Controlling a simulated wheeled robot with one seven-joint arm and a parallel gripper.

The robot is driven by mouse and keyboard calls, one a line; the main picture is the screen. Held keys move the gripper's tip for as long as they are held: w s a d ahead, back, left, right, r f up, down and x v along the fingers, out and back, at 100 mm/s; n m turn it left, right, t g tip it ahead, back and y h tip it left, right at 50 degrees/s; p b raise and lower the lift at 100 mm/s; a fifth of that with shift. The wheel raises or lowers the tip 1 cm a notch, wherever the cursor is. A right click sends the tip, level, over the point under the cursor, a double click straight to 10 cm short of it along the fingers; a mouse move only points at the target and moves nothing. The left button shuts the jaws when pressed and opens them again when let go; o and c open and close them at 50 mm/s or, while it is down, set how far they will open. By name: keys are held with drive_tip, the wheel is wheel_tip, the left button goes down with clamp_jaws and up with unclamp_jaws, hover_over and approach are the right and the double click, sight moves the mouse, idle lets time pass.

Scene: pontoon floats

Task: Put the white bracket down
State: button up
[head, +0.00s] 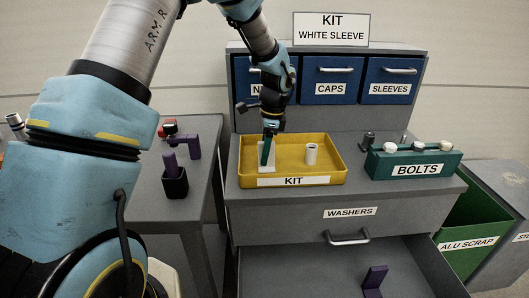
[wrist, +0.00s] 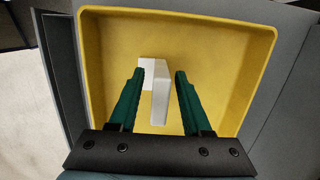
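The white bracket (head: 266,168) stands in the left part of the yellow kit tray (head: 328,177). In the wrist view the bracket (wrist: 160,98) shows as a white L shape on the tray floor. My gripper (head: 268,140) points down into the tray over the bracket. In the wrist view its green fingers (wrist: 157,75) stand on either side of the bracket's upright plate, with a gap visible on each side. The gripper looks open and not clamped on it. In the head view the fingers hide part of the bracket.
A white sleeve (head: 311,154) stands in the tray's right half. A green bolts holder (head: 412,163) is to the right. Blue bins (head: 332,80) stand behind. The washers drawer (head: 320,270) is open below, with a purple bracket (head: 374,280). Purple parts (head: 174,183) are on the left table.

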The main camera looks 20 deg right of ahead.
drive_tip(key=shift+r, duration=0.1)
drive_tip(key=r+b, duration=0.1)
drive_tip(key=r, duration=0.3)
drive_tip(key=d+r+b, duration=0.1)
drive_tip(key=r, duration=0.3)
drive_tip(key=r+b, duration=0.1)
drive_tip(key=r, duration=0.3)
drive_tip(key=shift+s+d, duration=0.25)
drive_tip(key=shift+d, duration=0.15)
drive_tip(key=shift+s, duration=0.1)
